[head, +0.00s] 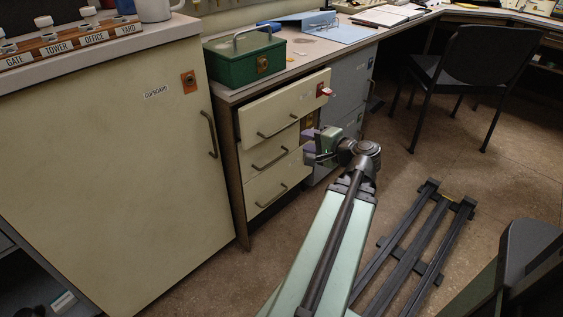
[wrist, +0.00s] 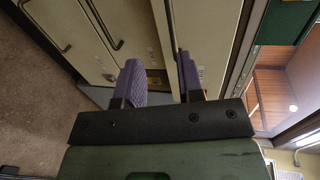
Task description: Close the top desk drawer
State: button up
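The top desk drawer (head: 287,106), cream with a dark bar handle, stands pulled out from its unit in the head view. Its front also shows in the wrist view (wrist: 208,35). A key with a red tag (head: 326,92) is at its right end. My gripper (head: 312,146) is just right of the drawer unit, below the top drawer's right end. In the wrist view my gripper (wrist: 160,82) has two purple fingers spread apart with nothing held between them. I cannot tell whether a finger touches the drawer.
The middle (head: 270,155) and bottom drawers (head: 275,190) look shut. A green box (head: 240,62) sits on the desktop above. A cream cupboard (head: 110,150) stands at left, a grey cabinet (head: 351,85) behind my gripper. A black chair (head: 480,60) stands at right.

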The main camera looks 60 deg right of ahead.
aim_at(283, 128)
jog(key=x, duration=0.3)
jog(key=r+b+x, duration=0.1)
jog(key=x, duration=0.3)
jog(key=b+x, duration=0.1)
jog(key=x, duration=0.2)
jog(key=shift+w+d+r, duration=0.25)
jog(key=shift+w+d, duration=0.1)
jog(key=shift+w, duration=0.15)
grip_shut()
